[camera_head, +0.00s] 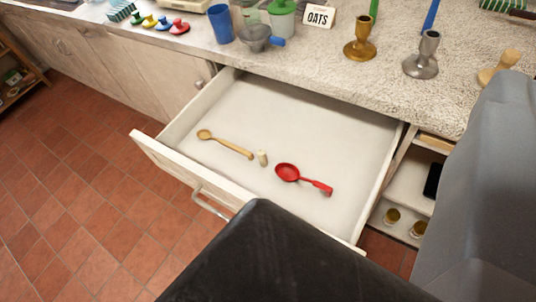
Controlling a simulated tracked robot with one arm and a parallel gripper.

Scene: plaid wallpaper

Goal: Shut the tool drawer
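The tool drawer (278,112) stands pulled out from under the stone countertop, with its white inner floor in view. A metal bar handle (211,203) is on the drawer's front panel. A dark part of my own body covers the lower middle and hides the right end of the drawer front. A grey part of mine fills the right side. My gripper's fingertips cannot be made out.
An open shelf (397,222) with small jars is right of the drawer. Tiled floor (85,215) lies free at left.

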